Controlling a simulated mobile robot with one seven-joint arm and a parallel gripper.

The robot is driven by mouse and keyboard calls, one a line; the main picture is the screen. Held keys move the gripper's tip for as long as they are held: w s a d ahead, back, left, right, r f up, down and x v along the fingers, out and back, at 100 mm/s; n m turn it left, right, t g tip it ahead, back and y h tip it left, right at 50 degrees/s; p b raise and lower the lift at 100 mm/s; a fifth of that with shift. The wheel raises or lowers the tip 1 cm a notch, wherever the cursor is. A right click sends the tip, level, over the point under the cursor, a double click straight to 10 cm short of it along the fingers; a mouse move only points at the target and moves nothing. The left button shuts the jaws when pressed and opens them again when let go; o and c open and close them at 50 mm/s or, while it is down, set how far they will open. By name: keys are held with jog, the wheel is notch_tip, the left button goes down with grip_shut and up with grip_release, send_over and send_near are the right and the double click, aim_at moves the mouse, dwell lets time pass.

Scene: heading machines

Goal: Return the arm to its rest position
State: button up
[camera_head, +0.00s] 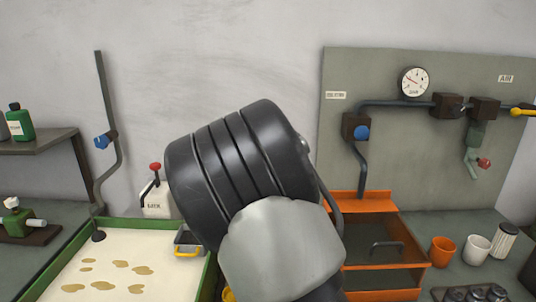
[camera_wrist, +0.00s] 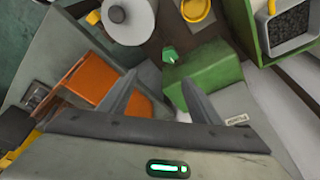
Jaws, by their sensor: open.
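My arm shows large in the middle of the head view, a black ribbed joint and a grey link rising in front of the wall. My gripper's fingers are hidden there. In the wrist view my gripper (camera_wrist: 155,100) is open, its two grey fingers apart with nothing between them. Beyond the fingers are an orange box-like thing (camera_wrist: 90,80) on the left and a green block (camera_wrist: 207,72) on the right. The fingers do not visibly touch either one.
A green-rimmed tray (camera_head: 38,275) with a cream surface lies at the lower left. An orange open cabinet (camera_head: 408,248) stands right of my arm. An orange cup (camera_head: 442,251) and a white cup (camera_head: 477,248) stand farther right. A panel (camera_head: 420,150) carries a gauge (camera_head: 414,82) and pipes.

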jog(key=s+d+r+n+y+p, duration=0.2)
jog(key=s+d+r+y, duration=0.1)
jog(key=s+d+r, duration=0.5)
jog(key=s+d+r+n+t+p, duration=0.1)
jog(key=s+d+r+n, duration=0.1)
jog(key=s+r, duration=0.2)
jog(key=s+d+r+n+t+p, duration=0.1)
jog(key=s+d+r+n+p, duration=0.1)
jog(key=s, duration=0.8)
jog(key=s+d+r+n+t+p, duration=0.1)
jog(key=s+d+r+n, duration=0.1)
jog(key=s+r, duration=0.4)
jog(key=shift+s+d+r+n+h+p, duration=0.2)
jog(key=shift+s+d+n+h+p, duration=0.15)
jog(key=shift+s+d, duration=0.5)
jog(key=shift+s+a, duration=0.15)
jog(key=shift+a, duration=0.05)
